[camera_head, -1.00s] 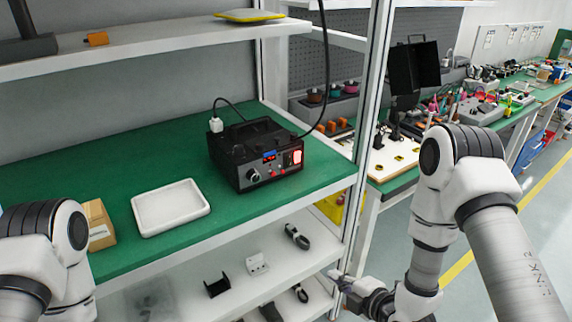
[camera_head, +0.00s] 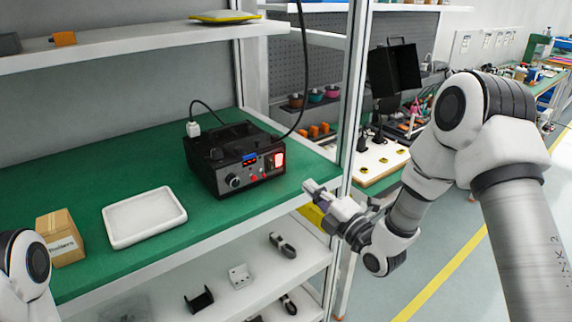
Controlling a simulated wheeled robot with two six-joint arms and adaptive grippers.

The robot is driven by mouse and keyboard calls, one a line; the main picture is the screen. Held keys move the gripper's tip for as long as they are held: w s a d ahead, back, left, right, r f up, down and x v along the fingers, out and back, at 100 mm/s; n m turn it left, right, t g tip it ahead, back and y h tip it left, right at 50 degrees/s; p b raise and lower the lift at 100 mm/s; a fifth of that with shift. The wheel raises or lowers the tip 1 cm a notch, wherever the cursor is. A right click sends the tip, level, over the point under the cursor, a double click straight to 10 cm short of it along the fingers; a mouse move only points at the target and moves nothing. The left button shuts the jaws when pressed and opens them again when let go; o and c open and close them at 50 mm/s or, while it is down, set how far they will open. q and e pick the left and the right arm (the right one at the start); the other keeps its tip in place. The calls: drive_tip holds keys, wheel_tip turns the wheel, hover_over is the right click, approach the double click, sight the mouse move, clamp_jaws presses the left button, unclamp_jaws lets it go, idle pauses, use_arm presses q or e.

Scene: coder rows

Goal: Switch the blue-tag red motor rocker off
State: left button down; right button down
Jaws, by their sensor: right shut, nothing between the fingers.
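A black motor control box (camera_head: 233,160) stands on the green bench top (camera_head: 160,178). Its front panel carries a blue tag (camera_head: 249,158), a dark knob (camera_head: 233,181), small red buttons and a red rocker (camera_head: 279,159) at the right end. The rocker looks lit, but its exact tilt is too small to tell. My right gripper (camera_head: 308,187) is shut and empty. It is in front of the bench's right end, to the right of and below the rocker, apart from the box. Part of my left arm shows at the lower left; its gripper is out of view.
A white tray (camera_head: 108,214) and a cardboard box (camera_head: 70,240) sit left on the bench. A shelf post (camera_head: 348,110) rises behind my right gripper. A black cable (camera_head: 302,70) hangs near it. The bench before the panel is clear.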

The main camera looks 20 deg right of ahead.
sight(280, 159)
drive_tip(key=p+x, duration=0.1)
drive_tip(key=x, duration=0.9)
drive_tip(key=shift+w, duration=0.1)
